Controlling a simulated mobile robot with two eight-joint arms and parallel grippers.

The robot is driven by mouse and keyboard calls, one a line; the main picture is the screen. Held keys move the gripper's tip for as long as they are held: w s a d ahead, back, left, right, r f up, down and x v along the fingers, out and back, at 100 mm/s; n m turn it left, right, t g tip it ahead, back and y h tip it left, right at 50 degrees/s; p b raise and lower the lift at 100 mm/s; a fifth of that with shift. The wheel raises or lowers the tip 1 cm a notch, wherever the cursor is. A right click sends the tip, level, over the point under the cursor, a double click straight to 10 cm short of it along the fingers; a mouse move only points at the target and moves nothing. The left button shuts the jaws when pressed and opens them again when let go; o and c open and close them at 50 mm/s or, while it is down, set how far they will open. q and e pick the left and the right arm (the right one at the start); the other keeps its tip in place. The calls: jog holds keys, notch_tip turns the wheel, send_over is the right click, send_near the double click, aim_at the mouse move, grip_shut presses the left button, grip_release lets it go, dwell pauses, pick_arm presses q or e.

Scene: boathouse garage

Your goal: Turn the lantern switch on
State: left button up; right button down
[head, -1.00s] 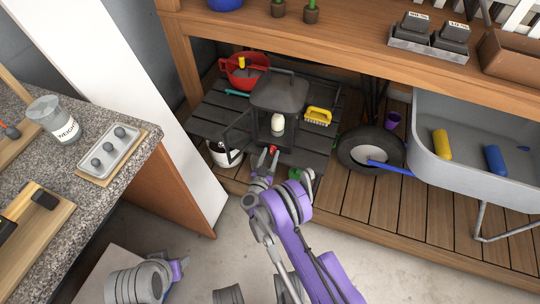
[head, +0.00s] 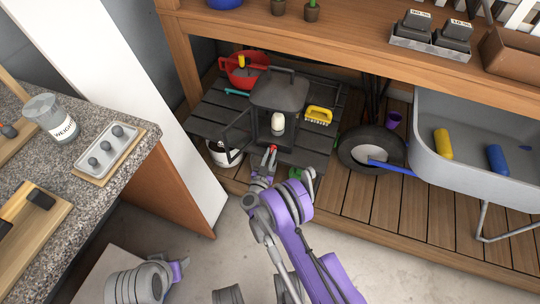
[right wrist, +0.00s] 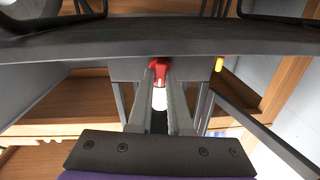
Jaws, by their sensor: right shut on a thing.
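The lantern (head: 280,93) is dark grey with a framed body and a pale bulb (head: 278,123) inside. It stands on the dark slatted shelf under the workbench. A small red switch (head: 273,148) is at its near side, low down. My right gripper (head: 268,159) reaches it from the front, shut on the red switch. In the right wrist view the red switch (right wrist: 159,66) sits between the fingertips, with the dark lantern edge across the top. Part of my left arm shows at the bottom left of the head view; its finger state is not clear.
A wheel (head: 371,149) and a grey barrow tray (head: 475,160) stand at the right. A granite counter (head: 95,210) is at the left.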

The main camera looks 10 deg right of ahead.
jog(key=shift+f+m+b, duration=0.15)
jog(key=shift+m+b, duration=0.7)
jog(key=shift+m, duration=0.35)
jog(key=m+b, duration=0.1)
jog(key=m, duration=0.1)
jog(key=shift+m, duration=0.3)
jog(key=shift+d+m+b, duration=0.1)
jog(key=shift+m+b, duration=0.85)
jog(key=shift+m, duration=1.95)
jog(key=c, duration=0.8)
grip_release()
jog(key=shift+c, duration=0.2)
jog(key=shift+s, duration=0.1)
